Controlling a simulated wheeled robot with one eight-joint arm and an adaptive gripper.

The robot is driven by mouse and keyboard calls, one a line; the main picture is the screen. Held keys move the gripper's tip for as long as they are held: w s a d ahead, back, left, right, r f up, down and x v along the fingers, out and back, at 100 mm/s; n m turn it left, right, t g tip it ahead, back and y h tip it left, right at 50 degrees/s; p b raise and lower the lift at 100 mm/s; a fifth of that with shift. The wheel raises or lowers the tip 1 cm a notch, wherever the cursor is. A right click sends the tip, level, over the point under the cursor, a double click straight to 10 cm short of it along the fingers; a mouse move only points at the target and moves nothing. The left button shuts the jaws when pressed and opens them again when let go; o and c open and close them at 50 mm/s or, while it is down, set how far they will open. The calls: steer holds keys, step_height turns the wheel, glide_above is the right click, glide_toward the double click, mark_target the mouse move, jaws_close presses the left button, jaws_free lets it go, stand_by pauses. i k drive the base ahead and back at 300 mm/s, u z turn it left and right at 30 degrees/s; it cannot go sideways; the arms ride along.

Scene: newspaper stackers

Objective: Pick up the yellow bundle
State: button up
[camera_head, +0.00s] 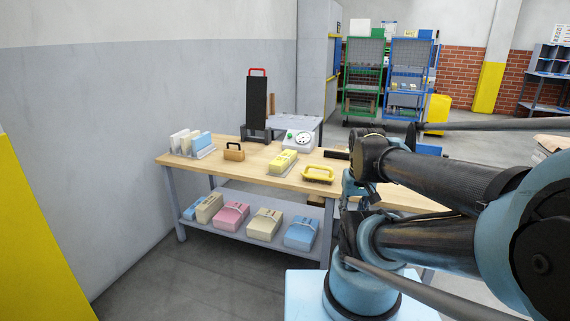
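The yellow bundle (283,162) lies on a grey base on the wooden tabletop, near the middle of the table. My arm reaches in from the right. What looks like my gripper (365,195) is at the table's right part, to the right of the bundle and apart from it. It is small and partly covered by my arm links, so I cannot tell whether its fingers are open or shut.
A yellow-handled tool (318,175) sits just right of the bundle. A white scale (298,141) stands behind it, and a brown handled block (234,152) is to the left. The lower shelf (262,236) holds several coloured bundles. Bare wood lies left of the bundle.

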mark_target(283, 162)
steer(key=z, duration=0.05)
steer(key=i, duration=1)
steer(key=u, duration=0.1)
